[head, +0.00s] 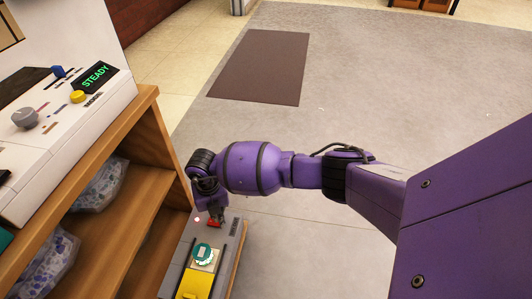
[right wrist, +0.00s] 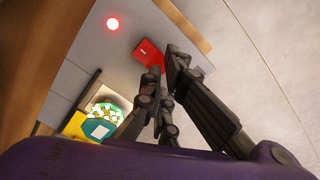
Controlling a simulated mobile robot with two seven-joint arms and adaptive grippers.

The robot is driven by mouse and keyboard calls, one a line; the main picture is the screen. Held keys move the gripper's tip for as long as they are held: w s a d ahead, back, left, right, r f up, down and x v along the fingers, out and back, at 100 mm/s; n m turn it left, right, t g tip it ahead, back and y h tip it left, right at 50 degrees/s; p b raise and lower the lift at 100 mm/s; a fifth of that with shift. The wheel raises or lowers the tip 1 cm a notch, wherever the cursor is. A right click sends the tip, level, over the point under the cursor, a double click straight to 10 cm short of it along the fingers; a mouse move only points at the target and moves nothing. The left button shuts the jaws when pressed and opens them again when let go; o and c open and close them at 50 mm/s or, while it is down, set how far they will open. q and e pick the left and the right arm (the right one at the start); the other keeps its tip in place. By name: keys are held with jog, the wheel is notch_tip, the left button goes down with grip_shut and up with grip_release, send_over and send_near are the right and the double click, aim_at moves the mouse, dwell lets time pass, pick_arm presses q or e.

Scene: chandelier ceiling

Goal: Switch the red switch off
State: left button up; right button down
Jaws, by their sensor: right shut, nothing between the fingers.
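The red switch (head: 214,224) sits at the far end of a low grey panel (head: 179,271), just below my right gripper (head: 216,211) in the head view. In the right wrist view the red switch (right wrist: 147,52) shows as a red block at the fingertips. My right gripper (right wrist: 164,62) is shut and empty, with its fingertips beside the switch; I cannot tell whether they touch it. A round red light (right wrist: 112,23) glows on the panel near the switch. My left gripper is out of view.
The panel also holds a teal round part (head: 203,253) and a yellow block (head: 194,285). A wooden shelf (head: 150,150) with bags stands left, under a white console (head: 60,130) with a green "STEADY" display (head: 96,77). Open floor with a dark mat (head: 262,67) lies beyond.

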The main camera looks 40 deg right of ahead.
pick_arm(q)
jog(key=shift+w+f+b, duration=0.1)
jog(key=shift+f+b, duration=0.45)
jog(key=shift+b, duration=0.3)
pick_arm(e)
jog(key=shift+w+f, duration=0.15)
jog(key=shift+f, duration=0.9)
jog(key=shift+r+p, duration=0.5)
jog(key=shift+p, duration=0.15)
jog(key=shift+r+p, duration=0.75)
jog(key=shift+r, duration=0.1)
notch_tip(320, 180, up, 4)
jog(key=p, duration=0.4)
jog(key=shift+r, duration=0.25)
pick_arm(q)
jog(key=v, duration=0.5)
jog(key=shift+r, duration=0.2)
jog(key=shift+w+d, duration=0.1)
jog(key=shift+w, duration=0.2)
pick_arm(e)
jog(key=shift+f, duration=0.1)
